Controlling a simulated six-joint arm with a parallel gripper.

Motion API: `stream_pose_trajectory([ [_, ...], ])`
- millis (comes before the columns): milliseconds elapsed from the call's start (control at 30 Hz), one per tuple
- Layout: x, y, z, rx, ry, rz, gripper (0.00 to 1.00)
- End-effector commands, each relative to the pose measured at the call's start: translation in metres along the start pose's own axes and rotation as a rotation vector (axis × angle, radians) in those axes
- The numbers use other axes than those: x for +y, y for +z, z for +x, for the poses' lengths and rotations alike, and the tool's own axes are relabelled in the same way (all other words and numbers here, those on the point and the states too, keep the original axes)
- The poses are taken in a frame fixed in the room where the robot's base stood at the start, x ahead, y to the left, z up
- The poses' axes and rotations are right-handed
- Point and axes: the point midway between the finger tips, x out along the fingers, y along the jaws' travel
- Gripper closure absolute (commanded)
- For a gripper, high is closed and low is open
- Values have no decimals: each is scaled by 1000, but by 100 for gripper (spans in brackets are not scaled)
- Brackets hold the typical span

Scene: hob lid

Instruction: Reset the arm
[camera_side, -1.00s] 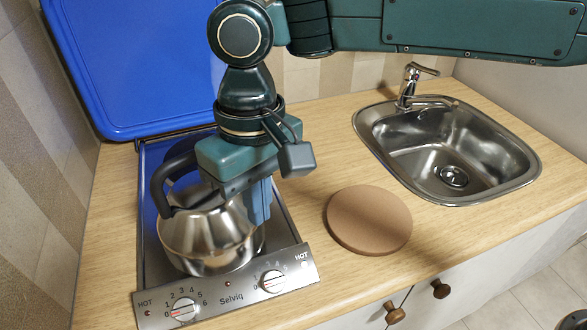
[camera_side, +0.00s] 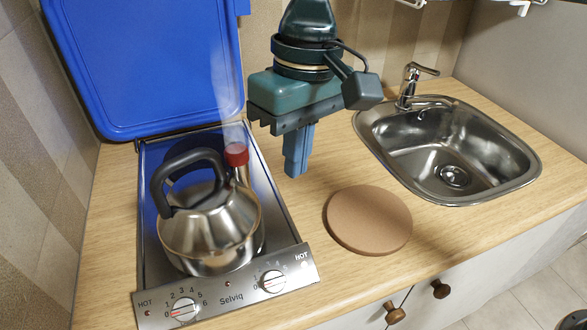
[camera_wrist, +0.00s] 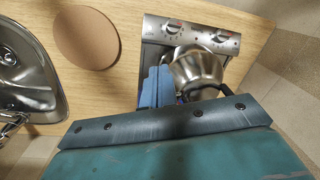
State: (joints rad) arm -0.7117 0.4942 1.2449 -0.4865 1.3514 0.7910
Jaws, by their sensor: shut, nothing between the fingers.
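My gripper (camera_side: 297,155) hangs upright above the worktop, right of the hob and behind the cork disc, in the side view. Its blue fingers are shut together with nothing between them. In the wrist view my gripper (camera_wrist: 157,88) shows its fingers beside the kettle. The steel kettle (camera_side: 208,232) with a black handle stands on the hob (camera_side: 283,232); it also shows in the wrist view (camera_wrist: 197,68). The blue lid (camera_side: 150,65) stands open behind the hob.
A round cork-coloured disc (camera_side: 369,219) lies on the worktop (camera_side: 300,205) right of the hob. A steel sink (camera_side: 440,155) with a tap (camera_side: 410,88) is at the right. The hob's front has two knobs. The worktop between hob and sink is otherwise clear.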

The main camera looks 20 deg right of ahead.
Motion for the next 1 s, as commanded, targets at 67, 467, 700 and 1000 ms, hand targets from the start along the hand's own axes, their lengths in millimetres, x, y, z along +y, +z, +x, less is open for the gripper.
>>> stream_pose_trajectory([
  [67,21,8,-16,25,-12,23,100],
  [467,110,61,-64,151,-38,115,100],
  [700,157,105,-79,233,-28,167,100],
  [1000,205,168,-80,333,11,234,100],
])
